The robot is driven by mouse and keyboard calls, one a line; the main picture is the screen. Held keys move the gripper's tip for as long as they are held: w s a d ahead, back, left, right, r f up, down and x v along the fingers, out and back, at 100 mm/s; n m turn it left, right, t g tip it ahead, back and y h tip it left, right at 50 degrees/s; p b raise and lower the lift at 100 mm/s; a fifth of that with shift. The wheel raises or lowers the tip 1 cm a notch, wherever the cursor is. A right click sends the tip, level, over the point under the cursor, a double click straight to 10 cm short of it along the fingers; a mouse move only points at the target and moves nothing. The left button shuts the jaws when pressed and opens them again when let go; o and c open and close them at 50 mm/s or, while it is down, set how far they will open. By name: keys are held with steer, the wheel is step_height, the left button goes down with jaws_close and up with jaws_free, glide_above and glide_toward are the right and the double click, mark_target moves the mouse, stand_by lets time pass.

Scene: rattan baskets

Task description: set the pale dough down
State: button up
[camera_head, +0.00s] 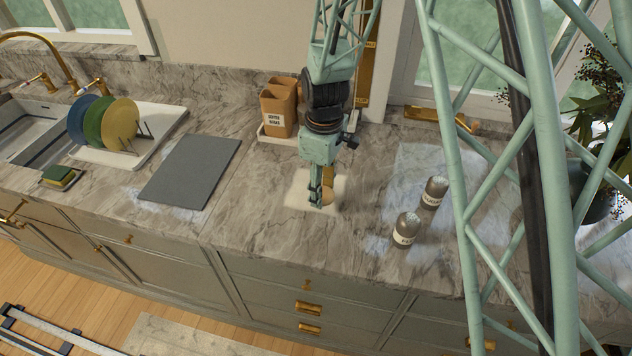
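My gripper (320,197) points down low over the counter, in the middle of the view. A small tan, rounded piece (334,190), which looks like the pale dough, shows at its fingers and is partly hidden by them. A whitish, flour-like patch (298,196) lies on the counter under and around the gripper. I cannot tell whether the dough touches the counter, or whether the fingers are closed on it.
A dark grey board (190,172) lies to the left. Two labelled shakers (434,192) (406,229) stand to the right. A tan labelled container (279,107) is behind. A rack of coloured plates (118,122) stands by the sink (38,140). The counter in front is clear.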

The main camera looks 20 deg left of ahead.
steer(key=shift+w+a+f, duration=0.1)
steer(key=shift+w+a, duration=0.45)
steer(key=shift+w, duration=0.35)
steer(key=shift+w+a+f, duration=0.1)
steer(key=shift+w+a, duration=0.4)
steer(key=shift+w, duration=0.35)
steer(key=shift+w+a+f, duration=0.1)
steer(key=shift+w+a, duration=0.45)
steer(key=shift+w, duration=0.35)
steer(key=shift+w+a, duration=0.2)
steer(key=shift+w, duration=0.05)
steer(key=shift+w+f+p, duration=0.1)
steer(key=shift+f+p, duration=0.3)
steer(key=shift+f, duration=1.35)
steer(key=shift+f, duration=0.15)
steer(key=o, duration=0.5)
steer(key=shift+c, duration=0.2)
steer(key=shift+o, duration=0.7)
steer(key=shift+r, duration=0.2)
